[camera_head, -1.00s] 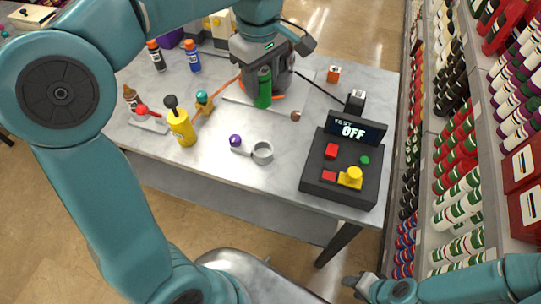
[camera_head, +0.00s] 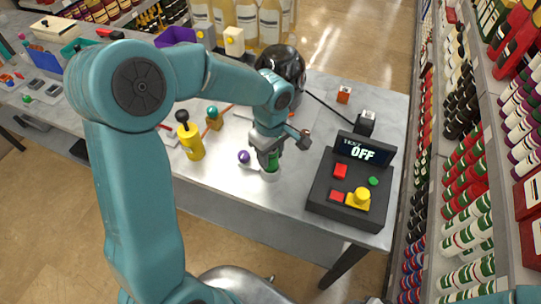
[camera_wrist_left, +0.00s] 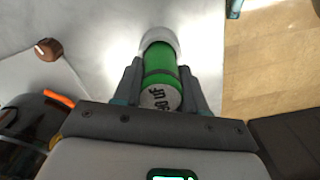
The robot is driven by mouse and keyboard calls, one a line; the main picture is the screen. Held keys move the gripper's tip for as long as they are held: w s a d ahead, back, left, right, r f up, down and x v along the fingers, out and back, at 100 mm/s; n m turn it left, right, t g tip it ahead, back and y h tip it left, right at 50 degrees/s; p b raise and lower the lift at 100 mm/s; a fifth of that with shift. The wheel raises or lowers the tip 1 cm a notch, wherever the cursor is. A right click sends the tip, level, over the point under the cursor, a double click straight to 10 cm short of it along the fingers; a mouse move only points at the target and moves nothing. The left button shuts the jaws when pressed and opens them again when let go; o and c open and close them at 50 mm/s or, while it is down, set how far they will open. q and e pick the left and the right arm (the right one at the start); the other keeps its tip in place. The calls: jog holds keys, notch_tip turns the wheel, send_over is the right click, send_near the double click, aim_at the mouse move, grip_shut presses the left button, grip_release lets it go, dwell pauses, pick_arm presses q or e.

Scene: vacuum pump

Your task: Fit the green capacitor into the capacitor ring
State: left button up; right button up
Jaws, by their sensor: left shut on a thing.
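The green capacitor (camera_head: 273,160) is held upright by my left gripper (camera_head: 269,152), whose fingers are shut on it from both sides. Its lower end is at the grey capacitor ring (camera_head: 269,175) on the table. In the left wrist view the capacitor (camera_wrist_left: 159,60) lies between the fingers (camera_wrist_left: 158,82), its lettered end toward me. Its far end meets the pale ring (camera_wrist_left: 161,36) and seems to be at or within the rim. I cannot tell how deep it sits. My right gripper is out of view.
The black control box (camera_head: 350,190), its display reading OFF, stands close to the right. A purple knob (camera_head: 244,157) is just left of the ring, a yellow bottle (camera_head: 191,141) farther left. The dark pump (camera_head: 284,62) is behind my arm. The front table edge is near.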

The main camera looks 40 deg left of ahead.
pick_arm(q)
jog(key=shift+f, duration=0.75)
jog(key=shift+f+b, duration=0.2)
jog(key=shift+b, duration=0.1)
jog(key=o, duration=1.1)
jog(key=shift+r, duration=0.1)
jog(key=shift+r, duration=0.1)
notch_tip(320, 180, up, 12)
jog(key=shift+r, duration=0.1)
